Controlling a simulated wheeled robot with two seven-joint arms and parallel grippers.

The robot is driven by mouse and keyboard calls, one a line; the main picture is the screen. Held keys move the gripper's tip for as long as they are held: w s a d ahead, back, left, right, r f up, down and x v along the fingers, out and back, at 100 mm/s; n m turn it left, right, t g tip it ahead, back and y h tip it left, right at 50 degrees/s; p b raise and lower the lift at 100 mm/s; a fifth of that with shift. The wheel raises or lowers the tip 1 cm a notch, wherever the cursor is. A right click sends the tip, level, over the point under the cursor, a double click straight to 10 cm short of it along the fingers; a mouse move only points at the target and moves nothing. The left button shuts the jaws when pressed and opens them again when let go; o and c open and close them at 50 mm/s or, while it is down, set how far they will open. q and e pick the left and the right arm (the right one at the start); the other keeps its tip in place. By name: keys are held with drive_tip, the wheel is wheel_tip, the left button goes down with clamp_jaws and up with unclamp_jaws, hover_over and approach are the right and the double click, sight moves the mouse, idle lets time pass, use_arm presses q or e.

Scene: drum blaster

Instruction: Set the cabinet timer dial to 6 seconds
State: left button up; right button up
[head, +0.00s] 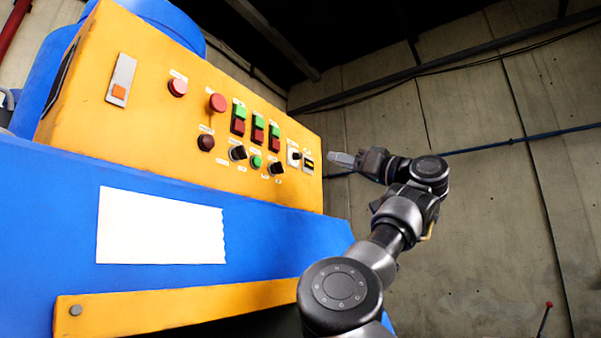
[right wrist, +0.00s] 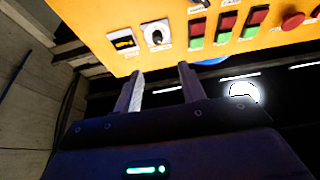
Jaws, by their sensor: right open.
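The timer dial (head: 294,156) is a small dark knob on a white plate at the right end of the orange control panel. It also shows in the right wrist view (right wrist: 157,36), at the top centre, where its scale is too small to read. My left gripper does not show.
The orange panel (head: 130,128) also carries red and green buttons (head: 258,129), black knobs (head: 237,153) and red round buttons (head: 217,102). The blue cabinet body (head: 60,215) with a blank white sheet (head: 160,228) is below. Open space lies right of the panel, before a concrete wall (head: 480,90).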

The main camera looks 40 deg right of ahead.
sight(300, 157)
drive_tip(key=p+x, duration=0.2)
drive_tip(key=x, duration=0.1)
drive_tip(key=p+x, duration=0.2)
drive_tip(key=x, duration=0.1)
drive_tip(key=f+p+x, duration=0.1)
drive_tip(key=p+x, duration=0.1)
drive_tip(key=x, duration=0.2)
drive_tip(key=shift+w+r, duration=0.1)
drive_tip(key=shift+w, duration=0.2)
drive_tip(key=shift+w+r+p, duration=0.15)
drive_tip(key=shift+w+p, duration=0.25)
drive_tip(key=shift+w+a, duration=0.15)
clamp_jaws()
